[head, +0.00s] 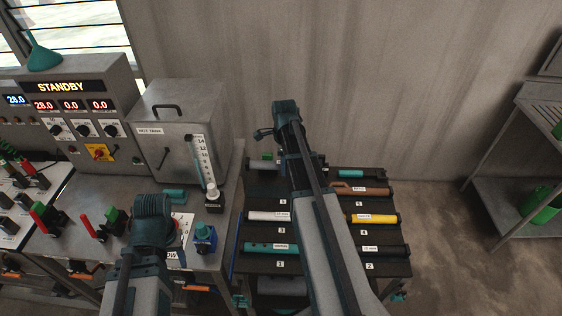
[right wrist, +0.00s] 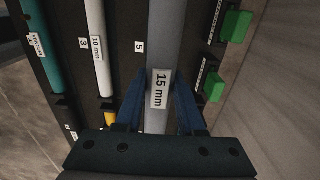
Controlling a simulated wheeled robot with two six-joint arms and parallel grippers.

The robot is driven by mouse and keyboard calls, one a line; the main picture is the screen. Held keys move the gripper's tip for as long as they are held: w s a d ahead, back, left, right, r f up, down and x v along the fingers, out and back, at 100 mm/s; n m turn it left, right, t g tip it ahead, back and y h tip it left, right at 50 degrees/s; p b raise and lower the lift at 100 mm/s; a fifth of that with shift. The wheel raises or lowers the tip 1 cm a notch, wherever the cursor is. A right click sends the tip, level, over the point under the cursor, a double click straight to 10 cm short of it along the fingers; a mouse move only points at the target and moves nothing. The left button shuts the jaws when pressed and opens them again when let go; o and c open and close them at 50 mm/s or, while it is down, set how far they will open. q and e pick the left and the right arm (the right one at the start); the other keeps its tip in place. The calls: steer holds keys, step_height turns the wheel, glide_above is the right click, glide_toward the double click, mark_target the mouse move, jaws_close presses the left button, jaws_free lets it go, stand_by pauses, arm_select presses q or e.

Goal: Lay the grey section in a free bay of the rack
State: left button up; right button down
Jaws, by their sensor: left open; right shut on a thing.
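The grey section, a long tube with a 15 mm label (right wrist: 160,90), lies between the two blue fingers of my right gripper (right wrist: 162,78), which is shut on it. In the head view its left part (head: 262,165) shows near the back of the rack (head: 300,267); my right arm hides its middle. In the right wrist view it runs beside the number 5. I cannot tell whether it touches the rack. In the head view, bay 5 looks bare in front of it. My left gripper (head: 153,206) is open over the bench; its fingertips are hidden.
The rack holds a white tube (head: 269,216), a teal tube (head: 272,247), a brown tube (head: 363,190) and a yellow tube (head: 374,218). Green blocks (right wrist: 214,87) stand behind the grey section. A bench with a test tank (head: 180,125) is left; a wall stands behind.

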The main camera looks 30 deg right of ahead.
steer(key=shift+f, duration=0.1)
steer(key=b, duration=0.8)
glide_above(284, 192)
step_height(284, 192, down, 8)
steer(key=shift+a+f, duration=0.1)
steer(key=shift+f+b, duration=0.3)
steer(key=shift+b, duration=0.15)
stand_by(0.4)
steer(key=shift+f+b, duration=1.5)
stand_by(1.1)
steer(key=shift+f, duration=0.15)
stand_by(0.3)
stand_by(0.5)
